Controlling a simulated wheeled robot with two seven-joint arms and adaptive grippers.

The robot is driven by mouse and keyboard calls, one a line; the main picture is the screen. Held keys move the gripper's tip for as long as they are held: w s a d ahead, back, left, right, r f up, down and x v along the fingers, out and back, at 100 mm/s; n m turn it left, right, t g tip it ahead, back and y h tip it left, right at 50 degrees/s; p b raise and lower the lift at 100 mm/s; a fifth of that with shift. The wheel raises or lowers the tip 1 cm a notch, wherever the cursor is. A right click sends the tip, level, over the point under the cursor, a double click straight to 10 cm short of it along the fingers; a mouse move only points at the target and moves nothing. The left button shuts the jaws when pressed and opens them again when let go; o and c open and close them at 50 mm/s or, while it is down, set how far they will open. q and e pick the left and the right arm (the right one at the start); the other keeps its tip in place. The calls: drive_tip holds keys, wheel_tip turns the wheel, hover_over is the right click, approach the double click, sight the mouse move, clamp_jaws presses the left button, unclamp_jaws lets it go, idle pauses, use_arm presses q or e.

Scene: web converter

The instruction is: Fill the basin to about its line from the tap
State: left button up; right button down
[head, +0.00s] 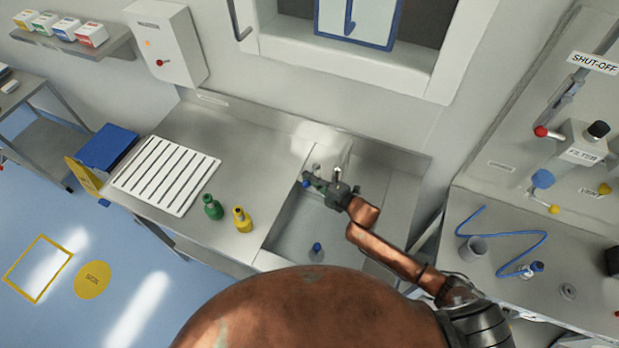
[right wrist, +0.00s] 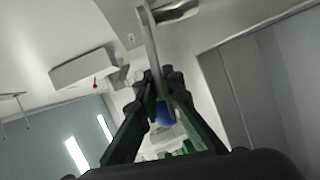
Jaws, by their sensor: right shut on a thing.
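The basin (head: 285,240) is a steel sink set into the bench, in the middle of the head view. The tap (head: 338,172) stands at its back and is partly hidden by my gripper. My right gripper (head: 318,184) is at the tap, above the back of the basin. In the right wrist view my fingers (right wrist: 158,88) are closed around part of the tap by its pale spout (right wrist: 150,40), with a blue knob (right wrist: 164,116) between them. A small blue thing (head: 317,247) shows inside the basin. I cannot make out the fill line or a water level. My left gripper is out of view.
A white slotted drainboard (head: 165,175), a green bottle (head: 212,207) and a yellow bottle (head: 242,219) stand left of the basin. A side bench at right holds a blue hose (head: 497,238) and a grey cup (head: 472,249). A wall box (head: 167,45) hangs behind.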

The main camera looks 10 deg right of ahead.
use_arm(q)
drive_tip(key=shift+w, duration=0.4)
